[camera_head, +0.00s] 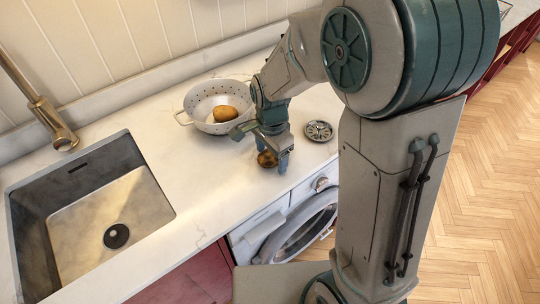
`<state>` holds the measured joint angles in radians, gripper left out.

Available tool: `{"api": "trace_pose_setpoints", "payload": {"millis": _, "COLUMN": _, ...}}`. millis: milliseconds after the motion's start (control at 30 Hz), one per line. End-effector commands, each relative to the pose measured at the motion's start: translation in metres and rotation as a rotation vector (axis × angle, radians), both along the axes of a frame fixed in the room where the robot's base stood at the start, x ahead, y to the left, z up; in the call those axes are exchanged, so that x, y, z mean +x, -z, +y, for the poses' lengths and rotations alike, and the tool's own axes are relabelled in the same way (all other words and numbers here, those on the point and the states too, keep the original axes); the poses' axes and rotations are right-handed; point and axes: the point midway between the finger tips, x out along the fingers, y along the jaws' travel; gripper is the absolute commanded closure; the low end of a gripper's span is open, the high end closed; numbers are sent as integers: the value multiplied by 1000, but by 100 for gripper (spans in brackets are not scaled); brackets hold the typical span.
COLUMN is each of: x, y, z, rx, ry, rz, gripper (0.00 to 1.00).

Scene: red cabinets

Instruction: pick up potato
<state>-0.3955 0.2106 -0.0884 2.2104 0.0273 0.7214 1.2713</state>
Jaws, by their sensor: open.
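A yellow-brown, potato-like item (225,113) lies in a white colander (196,98) on the counter. A smaller, darker brown round thing (266,159) sits near the counter's front edge. I cannot tell for sure what it is. My gripper (272,156) points down at this darker thing, just in front of and to the right of the colander. Its blue fingers are open, with the darker thing between or just behind them; contact cannot be made out. The fingers partly hide it.
A round, dark-and-silver dial-like object (319,131) lies right of my gripper. A sink (108,222) with a brass tap (52,122) is at left. A washing machine (300,228) stands under the counter. The white counter (185,185) is clear between sink and gripper.

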Motion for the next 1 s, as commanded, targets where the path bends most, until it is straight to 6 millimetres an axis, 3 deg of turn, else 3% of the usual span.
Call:
{"api": "trace_pose_setpoints", "payload": {"millis": 167, "x": 0, "y": 0, "z": 0, "rx": 0, "ry": 0, "rz": 0, "gripper": 27}}
{"api": "trace_pose_setpoints", "payload": {"millis": 333, "x": 0, "y": 0, "z": 0, "rx": 0, "ry": 0, "rz": 0, "gripper": 71}}
{"api": "trace_pose_setpoints", "payload": {"millis": 367, "x": 0, "y": 0, "z": 0, "rx": 0, "ry": 0, "rz": 0, "gripper": 75}}
{"api": "trace_pose_setpoints", "payload": {"millis": 767, "x": 1, "y": -5, "z": 0, "rx": 1, "ry": 0, "rz": -2, "gripper": 76}}
{"api": "trace_pose_setpoints", "payload": {"millis": 1000, "x": 1, "y": -38, "z": 1, "rx": 3, "ry": 0, "rz": -6, "gripper": 76}}
